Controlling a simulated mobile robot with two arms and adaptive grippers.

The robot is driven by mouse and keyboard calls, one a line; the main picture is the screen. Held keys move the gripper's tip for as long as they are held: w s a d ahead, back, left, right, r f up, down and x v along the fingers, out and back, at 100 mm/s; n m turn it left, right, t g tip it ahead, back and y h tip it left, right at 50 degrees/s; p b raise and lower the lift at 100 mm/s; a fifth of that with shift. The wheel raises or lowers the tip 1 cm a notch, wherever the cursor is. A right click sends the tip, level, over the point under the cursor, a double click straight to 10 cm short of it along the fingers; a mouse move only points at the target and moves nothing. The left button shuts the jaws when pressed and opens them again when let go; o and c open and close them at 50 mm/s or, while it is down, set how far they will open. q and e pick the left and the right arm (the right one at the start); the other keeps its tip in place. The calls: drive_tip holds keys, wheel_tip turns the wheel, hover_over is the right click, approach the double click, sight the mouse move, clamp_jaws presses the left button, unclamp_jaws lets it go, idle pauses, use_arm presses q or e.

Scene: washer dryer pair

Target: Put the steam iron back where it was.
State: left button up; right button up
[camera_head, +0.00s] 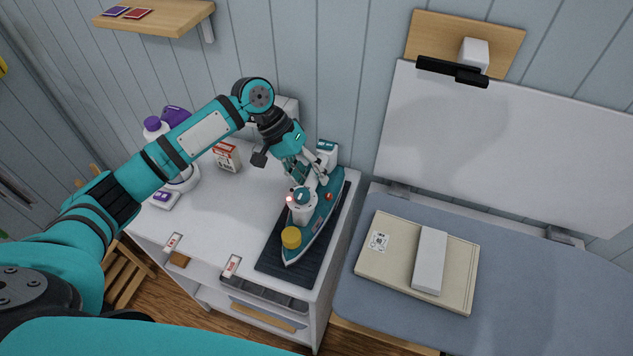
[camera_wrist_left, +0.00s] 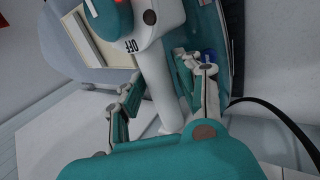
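The teal and white steam iron (camera_head: 322,212), with a yellow cap near its front, lies on a dark ribbed mat (camera_head: 268,262) on the white counter top. Its tip points toward the front of the counter. My left gripper (camera_head: 312,176) is at the iron's rear part. In the left wrist view the gripper's two fingers (camera_wrist_left: 158,98) stand on either side of the iron's white handle post (camera_wrist_left: 160,75). A gap shows between the left finger and the post; contact on the right side is unclear. My right gripper is not in view.
A blue ironing board (camera_head: 540,300) at right bears a tan box (camera_head: 385,260) and a white block (camera_head: 430,262). A dark cord (camera_wrist_left: 275,108) trails beside the iron.

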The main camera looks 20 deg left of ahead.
use_arm(q)
drive_tip(key=b+v, duration=0.1)
drive_tip(key=v, duration=0.8)
drive_tip(key=shift+a+r+b, duration=0.25)
drive_tip(key=shift+r+b, duration=0.05)
drive_tip(key=shift+r, duration=0.05)
